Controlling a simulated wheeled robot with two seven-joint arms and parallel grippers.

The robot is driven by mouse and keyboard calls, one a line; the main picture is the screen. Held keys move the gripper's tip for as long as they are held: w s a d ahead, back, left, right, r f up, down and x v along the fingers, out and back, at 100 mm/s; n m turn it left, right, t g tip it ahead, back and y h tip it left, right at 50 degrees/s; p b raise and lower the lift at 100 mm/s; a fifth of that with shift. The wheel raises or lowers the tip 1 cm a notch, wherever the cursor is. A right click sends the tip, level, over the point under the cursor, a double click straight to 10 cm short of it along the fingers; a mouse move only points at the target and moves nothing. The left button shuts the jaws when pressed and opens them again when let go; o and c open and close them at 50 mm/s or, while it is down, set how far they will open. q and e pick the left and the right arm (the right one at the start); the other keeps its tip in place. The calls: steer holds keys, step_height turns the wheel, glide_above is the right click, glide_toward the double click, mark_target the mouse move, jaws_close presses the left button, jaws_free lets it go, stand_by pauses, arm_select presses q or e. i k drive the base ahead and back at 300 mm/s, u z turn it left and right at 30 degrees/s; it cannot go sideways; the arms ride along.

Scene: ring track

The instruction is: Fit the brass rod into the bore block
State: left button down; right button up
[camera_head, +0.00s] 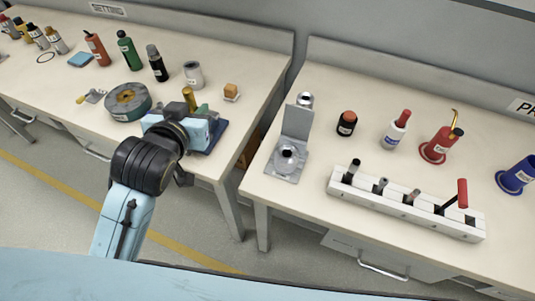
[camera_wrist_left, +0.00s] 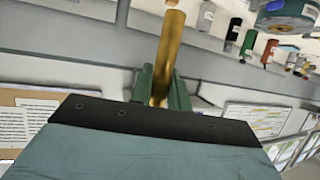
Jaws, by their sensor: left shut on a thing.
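The brass rod (camera_head: 189,96) stands up above my left gripper (camera_head: 190,112) at the front right of the left bench. In the left wrist view the rod (camera_wrist_left: 168,52) sits between the two green fingers (camera_wrist_left: 163,88), which are shut on it. A dark blue flat piece (camera_head: 215,137) shows partly behind the gripper; the rest is hidden. I cannot tell for sure which thing is the bore block. My right gripper is not in view.
A gap separates the benches. The right bench has a grey bracket (camera_head: 296,122) and a white tool rack (camera_head: 390,205).

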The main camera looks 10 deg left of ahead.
mark_target(286, 162)
steer(key=z, duration=0.05)
steer(key=k, duration=1.05)
steer(key=u, duration=0.85)
steer(key=i, duration=0.8)
steer(key=z, duration=0.7)
steer(key=i, duration=0.55)
steer(key=z, duration=0.6)
